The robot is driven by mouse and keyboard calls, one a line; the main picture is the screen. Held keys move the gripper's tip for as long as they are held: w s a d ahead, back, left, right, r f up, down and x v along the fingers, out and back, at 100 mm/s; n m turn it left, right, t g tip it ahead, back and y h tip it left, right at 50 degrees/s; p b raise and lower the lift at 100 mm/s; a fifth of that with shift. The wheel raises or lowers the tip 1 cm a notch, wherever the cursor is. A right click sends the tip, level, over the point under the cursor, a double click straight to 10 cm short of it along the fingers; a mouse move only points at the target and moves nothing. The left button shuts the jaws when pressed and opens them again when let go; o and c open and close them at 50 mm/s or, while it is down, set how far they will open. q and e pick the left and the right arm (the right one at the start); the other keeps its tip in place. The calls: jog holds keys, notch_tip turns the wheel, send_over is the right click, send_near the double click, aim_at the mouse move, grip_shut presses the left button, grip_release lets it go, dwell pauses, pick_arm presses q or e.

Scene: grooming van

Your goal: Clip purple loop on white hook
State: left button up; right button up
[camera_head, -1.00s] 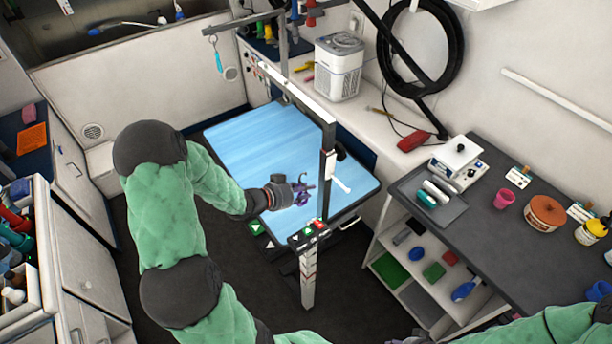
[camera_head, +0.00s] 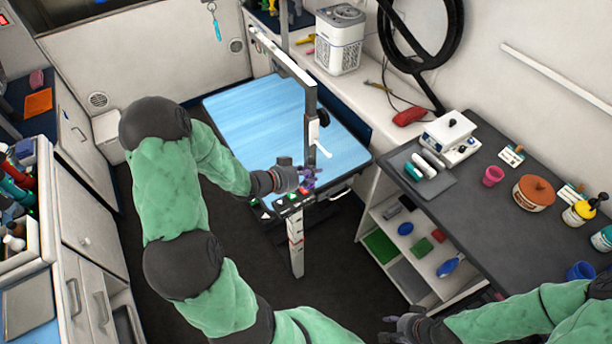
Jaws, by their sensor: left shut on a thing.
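My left gripper (camera_head: 304,178) is at the front edge of the blue grooming table (camera_head: 262,108), beside the grooming arm's post. It is shut on the purple loop (camera_head: 312,174), of which only a small part shows past the fingers. The white hook (camera_head: 322,150) sticks out from the dark post (camera_head: 311,122), a little above and to the right of the gripper. The loop appears apart from the hook. My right gripper (camera_head: 392,330) is at the bottom edge, low over the floor; its fingers are too small and cut off to tell their state.
A control panel (camera_head: 290,200) with coloured buttons sits just below my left gripper. The dark counter (camera_head: 470,215) at right holds a scale (camera_head: 451,138), a pink cup (camera_head: 492,176) and jars. A white purifier (camera_head: 339,40) stands behind the table. The dark floor is clear.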

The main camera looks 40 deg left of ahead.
pick_arm(q)
jog(key=r+b+x, duration=0.1)
jog(key=b+x, duration=0.1)
jog(key=x, duration=0.4)
jog(key=shift+w+d, duration=0.2)
jog(key=shift+w, duration=0.1)
dwell(0.5)
jog(key=o, duration=1)
jog(key=shift+o, duration=0.2)
jog(key=shift+r, duration=0.1)
jog(key=shift+p+v, duration=1.9)
jog(key=shift+v, duration=1.65)
